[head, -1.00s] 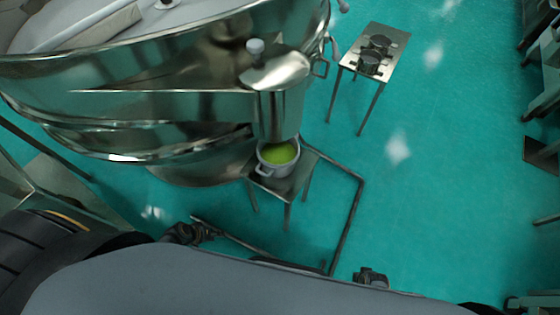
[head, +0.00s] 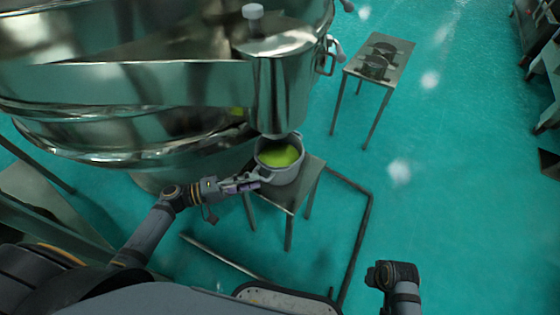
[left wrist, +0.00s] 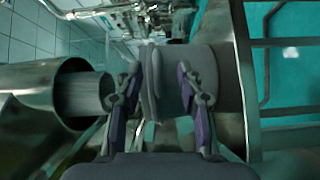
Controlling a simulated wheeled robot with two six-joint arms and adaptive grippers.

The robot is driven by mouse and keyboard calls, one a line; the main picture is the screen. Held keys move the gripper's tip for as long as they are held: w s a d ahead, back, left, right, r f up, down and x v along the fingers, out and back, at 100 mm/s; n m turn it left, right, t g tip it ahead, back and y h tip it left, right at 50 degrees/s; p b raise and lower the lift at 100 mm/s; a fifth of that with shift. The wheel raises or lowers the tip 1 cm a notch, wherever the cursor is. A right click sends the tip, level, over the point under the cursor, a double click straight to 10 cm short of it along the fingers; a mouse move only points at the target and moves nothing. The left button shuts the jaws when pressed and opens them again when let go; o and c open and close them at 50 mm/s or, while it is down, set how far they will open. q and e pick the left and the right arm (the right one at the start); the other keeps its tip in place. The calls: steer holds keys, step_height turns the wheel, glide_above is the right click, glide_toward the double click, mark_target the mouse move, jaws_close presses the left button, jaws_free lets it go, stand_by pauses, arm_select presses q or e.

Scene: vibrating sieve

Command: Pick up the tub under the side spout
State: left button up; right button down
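The tub (head: 281,173) is a grey pot with side handles and yellow-green contents. It stands upright on a small metal table (head: 309,178), under the side spout (head: 277,95) of the big steel sieve. My left gripper (head: 258,182) is at the tub's left handle. In the left wrist view its two purple-padded fingers (left wrist: 157,112) are spread apart on either side of a grey part of the tub (left wrist: 153,80), seemingly the handle, with a gap visible. My right arm shows at the lower right of the head view, but its gripper cannot be made out.
The sieve (head: 130,85) fills the upper left, close above the tub. A floor-level metal frame (head: 364,225) lies around the small table. A second metal table (head: 393,53) with dark round items stands at the upper right. Green floor is open on the right.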

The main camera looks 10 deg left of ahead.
mark_target(268, 179)
arm_select(q)
steer(key=x, duration=0.5)
steer(key=shift+s+d+r, duration=0.15)
steer(key=shift+s+d, duration=0.05)
steer(key=shift+d, duration=0.25)
jaws_close()
